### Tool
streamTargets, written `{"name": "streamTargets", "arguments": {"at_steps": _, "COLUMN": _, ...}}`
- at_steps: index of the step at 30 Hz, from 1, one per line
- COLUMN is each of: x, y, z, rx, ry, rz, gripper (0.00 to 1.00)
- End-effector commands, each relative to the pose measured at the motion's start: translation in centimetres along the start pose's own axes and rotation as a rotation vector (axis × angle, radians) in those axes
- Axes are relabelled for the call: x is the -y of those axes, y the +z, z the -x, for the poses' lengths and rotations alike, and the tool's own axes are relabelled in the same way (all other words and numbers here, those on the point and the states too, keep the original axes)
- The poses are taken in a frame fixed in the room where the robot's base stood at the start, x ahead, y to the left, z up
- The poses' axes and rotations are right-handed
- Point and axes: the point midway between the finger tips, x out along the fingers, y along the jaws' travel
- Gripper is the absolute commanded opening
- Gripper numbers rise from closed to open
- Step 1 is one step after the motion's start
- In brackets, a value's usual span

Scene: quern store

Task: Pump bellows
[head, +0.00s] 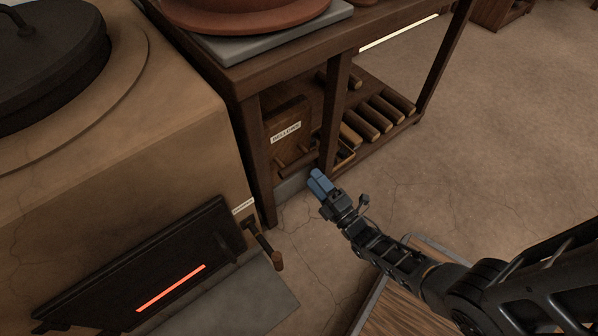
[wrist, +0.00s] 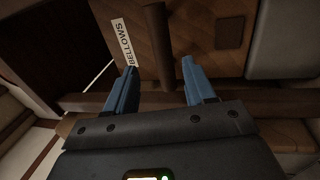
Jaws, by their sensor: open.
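The bellows (head: 288,118) is a brown wooden box with a white label reading BELLOWS, under the workbench in the head view. Its wooden face also shows in the wrist view (wrist: 190,30). A dark wooden bar (wrist: 156,40), apparently its handle, crosses the space between my fingers in the wrist view. My gripper (head: 318,181) has blue fingers and is in front of the bellows, near the bench's front leg. In the wrist view my gripper (wrist: 158,66) is open, one finger on each side of the bar; I cannot tell if either touches it.
The workbench (head: 240,75) has legs close beside my gripper and a lower shelf with several wooden rollers (head: 375,112). A clay stove (head: 110,170) with a dark door and glowing slot stands left. A small lever (head: 268,248) sticks out of its side. Floor to the right is clear.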

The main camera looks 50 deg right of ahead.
Motion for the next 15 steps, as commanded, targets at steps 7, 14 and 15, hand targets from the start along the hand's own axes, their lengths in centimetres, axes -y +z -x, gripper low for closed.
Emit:
{"name": "streamTargets", "arguments": {"at_steps": 7, "x": 0.6, "y": -0.3, "z": -2.4, "rx": 0.004, "ry": 0.006, "rz": 0.01, "gripper": 0.54}}
{"name": "streamTargets", "arguments": {"at_steps": 14, "x": 0.6, "y": -0.2, "z": -5.8, "rx": 0.004, "ry": 0.005, "rz": 0.01, "gripper": 0.54}}
{"name": "streamTargets", "arguments": {"at_steps": 15, "x": 0.6, "y": -0.3, "z": -6.4, "rx": 0.004, "ry": 0.006, "rz": 0.009, "gripper": 0.54}}
